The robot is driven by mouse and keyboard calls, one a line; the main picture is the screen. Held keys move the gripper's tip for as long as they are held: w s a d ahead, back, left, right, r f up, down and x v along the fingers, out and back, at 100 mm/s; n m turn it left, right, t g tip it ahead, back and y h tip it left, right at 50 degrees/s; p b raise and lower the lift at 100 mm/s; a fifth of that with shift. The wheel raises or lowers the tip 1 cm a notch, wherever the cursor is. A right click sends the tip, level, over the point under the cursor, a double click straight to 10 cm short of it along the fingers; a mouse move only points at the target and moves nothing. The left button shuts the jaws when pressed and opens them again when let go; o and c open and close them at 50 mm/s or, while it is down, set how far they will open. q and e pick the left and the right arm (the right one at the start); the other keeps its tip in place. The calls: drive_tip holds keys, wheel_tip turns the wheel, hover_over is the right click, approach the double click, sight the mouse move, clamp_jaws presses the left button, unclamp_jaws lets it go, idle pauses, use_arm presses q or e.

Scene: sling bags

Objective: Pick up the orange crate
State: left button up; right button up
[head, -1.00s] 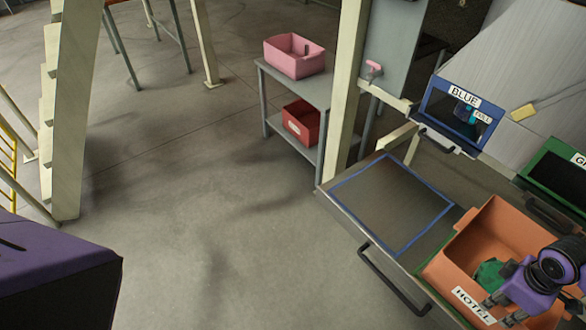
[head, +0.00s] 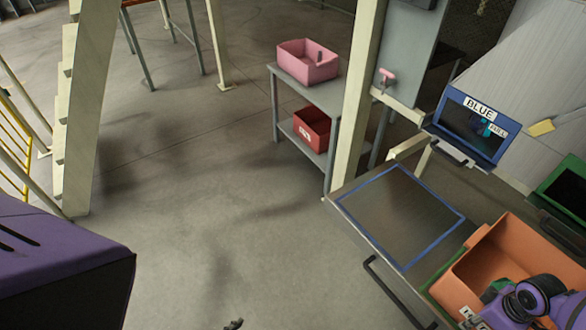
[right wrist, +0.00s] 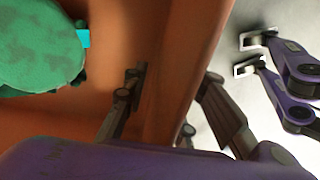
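The orange crate (head: 515,248) stands at the lower right of the head view, on the grey surface. Its front is cut off by the frame. A green item lies inside and shows more clearly in the right wrist view (right wrist: 40,45). My right gripper (right wrist: 174,78) is at the crate wall (right wrist: 185,60). One finger is inside and one outside, apart, with the wall between them. I see no clear grip. My left gripper (right wrist: 248,54) shows at the right of the wrist view, its fingers apart, off the crate. Only a dark tip shows at the head view's bottom edge.
A blue-outlined empty area (head: 400,210) lies beside the crate. A blue bin (head: 470,125) and a green bin (head: 567,190) stand behind. A grey shelf (head: 340,90) holds a pink crate (head: 307,65) and a red crate (head: 312,128). Open floor is at the left.

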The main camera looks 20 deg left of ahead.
clamp_jaws()
drive_tip(key=shift+w+r, duration=0.15)
idle(0.4)
